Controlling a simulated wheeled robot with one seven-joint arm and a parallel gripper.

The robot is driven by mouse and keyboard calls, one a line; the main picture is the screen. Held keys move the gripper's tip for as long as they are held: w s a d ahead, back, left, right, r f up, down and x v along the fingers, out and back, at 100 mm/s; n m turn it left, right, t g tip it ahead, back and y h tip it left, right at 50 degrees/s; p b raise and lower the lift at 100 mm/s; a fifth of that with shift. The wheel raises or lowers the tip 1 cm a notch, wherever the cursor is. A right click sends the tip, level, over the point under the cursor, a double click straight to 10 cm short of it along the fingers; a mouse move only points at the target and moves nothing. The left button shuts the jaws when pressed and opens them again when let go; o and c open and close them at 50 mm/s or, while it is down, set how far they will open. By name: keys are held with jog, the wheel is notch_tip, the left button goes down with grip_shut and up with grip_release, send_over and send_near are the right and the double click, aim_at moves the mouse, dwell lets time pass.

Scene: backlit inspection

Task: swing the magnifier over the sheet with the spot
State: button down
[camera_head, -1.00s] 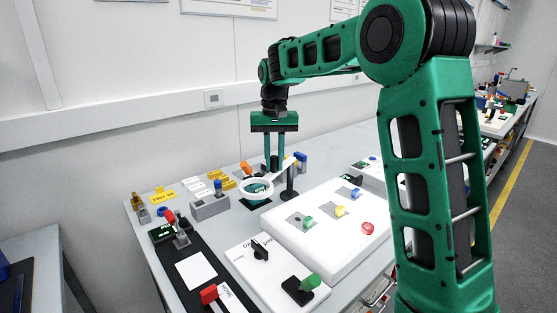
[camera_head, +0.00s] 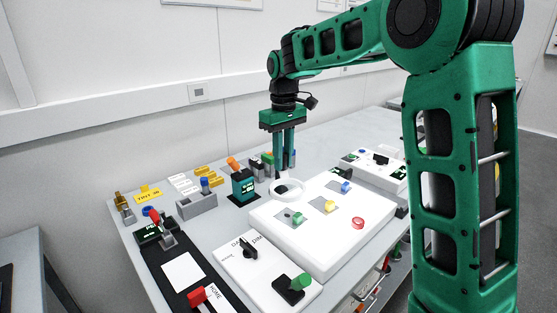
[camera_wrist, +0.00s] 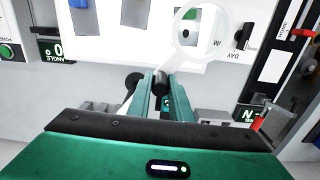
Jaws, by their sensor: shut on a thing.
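The magnifier (camera_head: 273,191) is a white ring on a short arm. In the head view it hangs beside the far left corner of the white panel (camera_head: 268,212), partly over its edge. My gripper (camera_head: 284,166) points down and is shut on the magnifier's arm, just behind the ring. In the wrist view the magnifier (camera_wrist: 178,58) reaches from my gripper (camera_wrist: 162,82) over the bright panel. Several grey sheets with coloured handles lie on the panel, such as one with a yellow handle (camera_head: 329,206).
A green display block (camera_head: 244,186) stands left of the magnifier. A dial panel (camera_head: 243,265) and a black strip with a white square (camera_head: 183,272) are in front.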

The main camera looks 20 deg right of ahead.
aim_at(284, 153)
jog(key=shift+w+d, duration=0.1)
dwell(0.3)
jog(key=c, duration=1.6)
grip_release()
jog(key=shift+r, duration=0.1)
notch_tip(284, 153, up, 11)
jog(key=shift+f, duration=0.2)
